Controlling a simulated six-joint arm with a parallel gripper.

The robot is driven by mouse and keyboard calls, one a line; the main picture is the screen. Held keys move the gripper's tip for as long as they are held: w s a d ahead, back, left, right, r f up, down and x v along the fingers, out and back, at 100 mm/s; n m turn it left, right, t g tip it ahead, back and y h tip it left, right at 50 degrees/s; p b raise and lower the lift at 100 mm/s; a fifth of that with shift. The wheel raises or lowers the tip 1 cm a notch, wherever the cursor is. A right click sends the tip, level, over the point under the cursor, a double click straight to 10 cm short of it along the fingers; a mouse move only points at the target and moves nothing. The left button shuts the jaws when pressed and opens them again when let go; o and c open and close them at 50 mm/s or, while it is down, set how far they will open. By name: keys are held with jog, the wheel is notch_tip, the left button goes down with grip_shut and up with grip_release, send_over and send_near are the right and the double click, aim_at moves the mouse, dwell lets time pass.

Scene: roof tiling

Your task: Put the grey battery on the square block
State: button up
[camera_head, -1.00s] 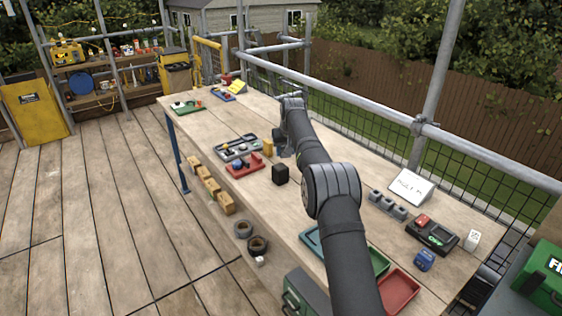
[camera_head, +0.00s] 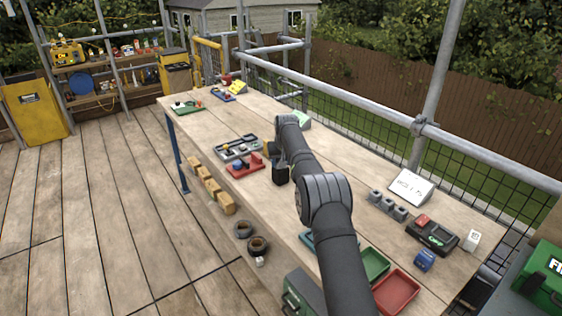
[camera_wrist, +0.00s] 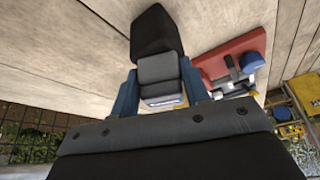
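The grey battery (camera_wrist: 160,69), dark grey with a pale label, sits between the two blue fingers of my gripper (camera_wrist: 159,84) in the wrist view. The fingers lie against its sides. A black square block (camera_wrist: 157,30) stands just beyond the battery in that view. In the head view the black block (camera_head: 281,175) is on the bench, partly covered by my gripper (camera_head: 279,158). The battery cannot be made out in the head view. I cannot tell whether it touches the block.
A red tray (camera_head: 245,168) with a blue item is left of the block; it also shows in the wrist view (camera_wrist: 232,55). A grey tray (camera_head: 235,147) lies behind it. Grey holders (camera_head: 388,205), a black tray (camera_head: 432,235) and a red bin (camera_head: 397,292) are at right.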

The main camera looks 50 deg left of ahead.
jog(key=o, duration=0.4)
jog(key=shift+c, duration=0.2)
jog(key=shift+r, duration=0.15)
jog(key=v, duration=1.2)
jog(key=x, duration=1.2)
jog(key=shift+r, duration=1.7)
